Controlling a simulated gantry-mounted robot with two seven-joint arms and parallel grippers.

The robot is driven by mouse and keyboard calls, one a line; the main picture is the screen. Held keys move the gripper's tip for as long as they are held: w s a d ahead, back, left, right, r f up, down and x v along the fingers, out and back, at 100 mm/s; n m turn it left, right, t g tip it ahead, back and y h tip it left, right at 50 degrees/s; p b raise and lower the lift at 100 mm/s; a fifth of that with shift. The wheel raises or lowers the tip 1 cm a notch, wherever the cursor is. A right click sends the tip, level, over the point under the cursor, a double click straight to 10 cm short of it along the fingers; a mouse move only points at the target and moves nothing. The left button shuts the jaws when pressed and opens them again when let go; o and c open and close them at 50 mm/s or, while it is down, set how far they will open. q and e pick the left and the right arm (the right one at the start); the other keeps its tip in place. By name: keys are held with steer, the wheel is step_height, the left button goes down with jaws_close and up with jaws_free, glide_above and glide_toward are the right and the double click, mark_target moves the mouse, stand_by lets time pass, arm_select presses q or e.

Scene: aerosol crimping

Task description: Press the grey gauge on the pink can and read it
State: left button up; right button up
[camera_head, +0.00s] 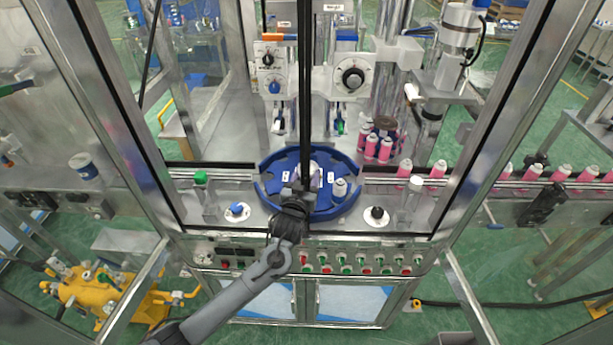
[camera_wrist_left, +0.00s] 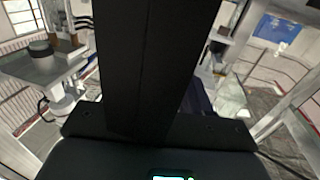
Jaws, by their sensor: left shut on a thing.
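My left gripper (camera_head: 299,192) reaches in from the lower left and is over the front of the round blue turntable (camera_head: 262,195). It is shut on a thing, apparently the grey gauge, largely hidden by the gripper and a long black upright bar. A pale, slightly pinkish shape (camera_head: 317,177) shows just behind the gripper; I cannot tell whether it is the pink can or whether the gauge touches it. In the left wrist view a broad black bar (camera_wrist_left: 148,70) blocks the middle, and a lit cyan display (camera_wrist_left: 172,178) shows at the bottom edge; no reading is legible. My right gripper is not in view.
A grey-white part (camera_head: 340,188) stands on the turntable's right. Several pink cans (camera_head: 385,149) stand behind it, and more line the conveyor at right (camera_head: 561,173). Metal frame posts and a button panel (camera_head: 345,264) surround the workspace.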

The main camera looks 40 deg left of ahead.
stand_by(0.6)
arm_select(q)
steer(key=shift+s+p, duration=0.1)
steer(key=shift+p, duration=0.2)
stand_by(0.5)
stand_by(0.6)
steer(key=shift+f, duration=0.3)
stand_by(0.6)
steer(key=shift+f+b, duration=0.4)
steer(key=shift+f, duration=0.45)
stand_by(0.5)
steer(key=shift+r, duration=0.1)
steer(key=shift+r+p, duration=0.65)
steer(key=shift+p, duration=0.05)
steer(key=shift+r+p, duration=1.65)
steer(key=shift+r, duration=0.2)
